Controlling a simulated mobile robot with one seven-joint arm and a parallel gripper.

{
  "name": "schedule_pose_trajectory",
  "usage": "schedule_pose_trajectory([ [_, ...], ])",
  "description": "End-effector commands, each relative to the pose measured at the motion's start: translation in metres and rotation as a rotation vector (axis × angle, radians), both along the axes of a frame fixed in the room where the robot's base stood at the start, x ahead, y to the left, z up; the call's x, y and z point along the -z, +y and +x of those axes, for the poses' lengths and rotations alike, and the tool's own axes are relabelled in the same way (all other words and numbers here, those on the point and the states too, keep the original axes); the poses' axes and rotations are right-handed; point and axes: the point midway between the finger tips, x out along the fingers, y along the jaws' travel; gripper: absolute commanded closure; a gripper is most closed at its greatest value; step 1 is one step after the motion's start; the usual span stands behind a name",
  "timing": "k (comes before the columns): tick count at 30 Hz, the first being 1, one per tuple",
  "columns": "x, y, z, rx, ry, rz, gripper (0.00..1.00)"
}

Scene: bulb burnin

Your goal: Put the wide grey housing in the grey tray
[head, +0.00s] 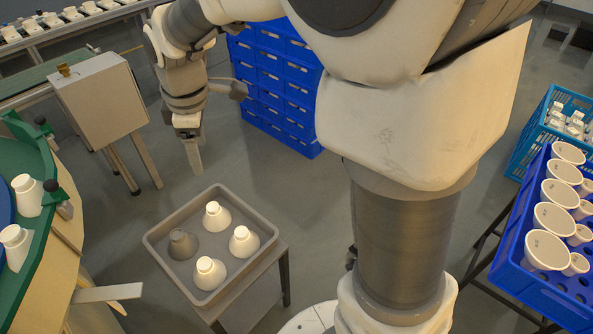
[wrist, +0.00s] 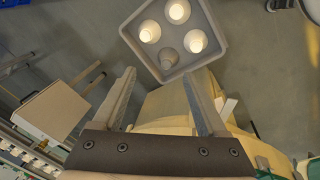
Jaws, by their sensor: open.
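The grey tray (head: 160,243) stands on a small stand at the lower left of the head view, and it also shows at the top of the wrist view (wrist: 208,58). A dark grey housing (head: 182,244) sits upright inside it at the left corner, seen in the wrist view as a grey shape (wrist: 168,57). Three white housings share the tray: one at the back (head: 216,215), one at the right (head: 243,241) and one at the front (head: 210,273). My gripper (wrist: 158,76) is open with nothing between its fingers. It hangs above and behind the tray, clear of it.
A green-rimmed round table (head: 35,220) with white housings is at the left. A box on legs (head: 100,98) stands behind it. Blue drawers (head: 275,85) stand at the back. A blue crate (head: 540,290) of white housings is at the right. Floor around the tray's stand is partly clear.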

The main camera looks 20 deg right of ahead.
Motion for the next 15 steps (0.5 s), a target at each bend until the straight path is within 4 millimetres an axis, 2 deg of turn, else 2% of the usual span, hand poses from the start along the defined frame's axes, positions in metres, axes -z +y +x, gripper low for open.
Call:
schedule_pose_trajectory([
  [1, -0.013, -0.012, -0.01, 0.074, -0.019, 0.018, 0.25],
  [6, -0.042, -0.045, -0.048, 0.336, -0.066, 0.083, 0.25],
  [10, -0.058, -0.067, -0.079, 0.533, -0.102, 0.139, 0.25],
  [15, -0.069, -0.092, -0.121, 0.791, -0.147, 0.222, 0.25],
])
